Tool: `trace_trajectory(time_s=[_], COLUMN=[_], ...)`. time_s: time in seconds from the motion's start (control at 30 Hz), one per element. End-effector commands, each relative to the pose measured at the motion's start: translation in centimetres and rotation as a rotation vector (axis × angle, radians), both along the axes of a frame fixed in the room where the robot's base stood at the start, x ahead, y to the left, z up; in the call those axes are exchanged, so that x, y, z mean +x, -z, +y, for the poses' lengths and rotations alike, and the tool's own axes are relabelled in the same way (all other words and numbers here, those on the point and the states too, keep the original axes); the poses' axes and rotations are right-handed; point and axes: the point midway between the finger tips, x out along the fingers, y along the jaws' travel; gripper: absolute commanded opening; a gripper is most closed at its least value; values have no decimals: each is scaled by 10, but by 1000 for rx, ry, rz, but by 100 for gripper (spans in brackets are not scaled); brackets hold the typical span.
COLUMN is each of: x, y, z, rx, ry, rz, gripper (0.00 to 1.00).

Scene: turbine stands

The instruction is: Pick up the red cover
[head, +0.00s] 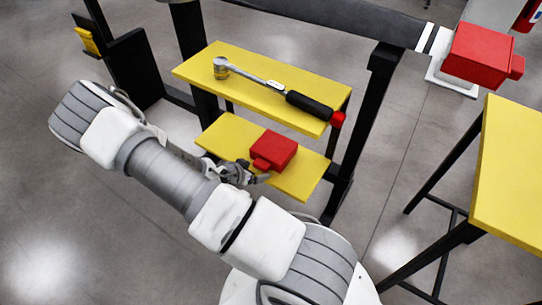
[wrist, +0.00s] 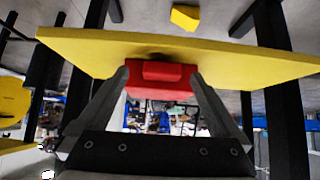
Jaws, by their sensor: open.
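A red cover (head: 274,150), a small box with a protruding tab, sits on the lower yellow shelf (head: 222,138) of the stand in the head view. In the wrist view the red cover (wrist: 160,86) lies between the two fingers of my gripper (wrist: 160,76), against the yellow board. The fingers are open, one at each side of the cover. I cannot tell whether they touch it. In the head view my gripper (head: 258,179) is at the near side of the cover, partly hidden by my arm. A second red cover (head: 478,55) is mounted at the upper right.
A wrench with a black handle (head: 309,105) lies on the upper yellow shelf (head: 215,55), above and behind the lower one. Dark posts (head: 362,120) frame the shelves. A yellow table (head: 515,170) stands at the right.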

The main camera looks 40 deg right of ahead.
Motion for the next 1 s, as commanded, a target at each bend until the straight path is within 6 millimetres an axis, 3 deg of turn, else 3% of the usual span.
trace_trajectory(time_s=[0.3,0.6,1.0], x=[16,17,17], y=[28,29,29], z=[-32,-35,-35], rx=[-1,0,-1], ry=[2,1,1], rz=[-1,1,0], gripper=[100,100,28])
